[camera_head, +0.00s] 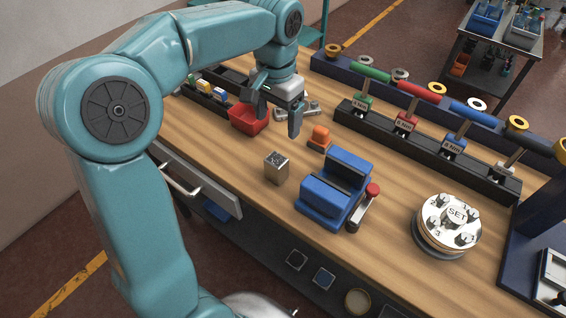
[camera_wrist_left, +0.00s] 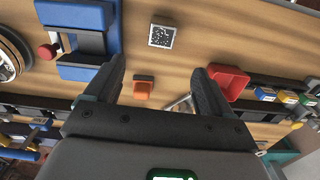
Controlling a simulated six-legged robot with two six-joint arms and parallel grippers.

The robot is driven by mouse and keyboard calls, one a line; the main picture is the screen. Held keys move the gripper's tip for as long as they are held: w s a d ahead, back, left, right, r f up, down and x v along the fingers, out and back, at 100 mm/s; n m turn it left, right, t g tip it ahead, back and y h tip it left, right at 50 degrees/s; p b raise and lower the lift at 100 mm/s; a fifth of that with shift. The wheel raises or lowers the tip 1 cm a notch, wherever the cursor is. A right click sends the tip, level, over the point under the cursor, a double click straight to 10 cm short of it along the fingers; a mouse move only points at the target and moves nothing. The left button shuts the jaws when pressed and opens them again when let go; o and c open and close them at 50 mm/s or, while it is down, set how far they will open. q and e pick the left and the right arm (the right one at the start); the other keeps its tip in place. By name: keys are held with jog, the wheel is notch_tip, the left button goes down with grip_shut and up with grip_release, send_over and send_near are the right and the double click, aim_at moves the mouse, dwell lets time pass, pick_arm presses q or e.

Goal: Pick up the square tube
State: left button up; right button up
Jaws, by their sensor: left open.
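In the left wrist view the square piece (camera_wrist_left: 161,37) lies beyond the fingertips, with a dark speckled face framed by a pale rim. My left gripper (camera_head: 277,116) is open and empty above the bench, farther back than the piece and not touching it. Its two fingers also show in the left wrist view (camera_wrist_left: 158,68). My right gripper is not in view.
The blue vise (camera_head: 323,201) with a red-knobbed handle stands right of the piece. A red bin (camera_head: 246,120) and an orange item (camera_head: 319,138) are near the gripper. A rack (camera_head: 430,146) of torque drivers and a round SET dial (camera_head: 447,222) stand farther right. Bench left of the piece is clear.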

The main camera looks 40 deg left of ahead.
aim_at(276, 159)
pick_arm(q)
jog(key=f, duration=1)
jog(key=shift+s+a+f, duration=0.1)
jog(key=shift+s, duration=0.2)
jog(key=shift+s+f, duration=0.2)
jog(key=shift+f, duration=0.25)
jog(key=f, duration=0.4)
jog(key=shift+w+a+p, duration=0.1)
jog(key=shift+w+p, duration=0.2)
jog(key=shift+w, duration=0.1)
jog(key=shift+s+f, duration=0.1)
jog(key=shift+f, duration=0.3)
jog(key=shift+r, duration=0.1)
jog(key=shift+c, duration=0.7)
jog(key=c, duration=1)
jog(key=shift+c, duration=0.9)
jog(key=shift+r, duration=0.1)
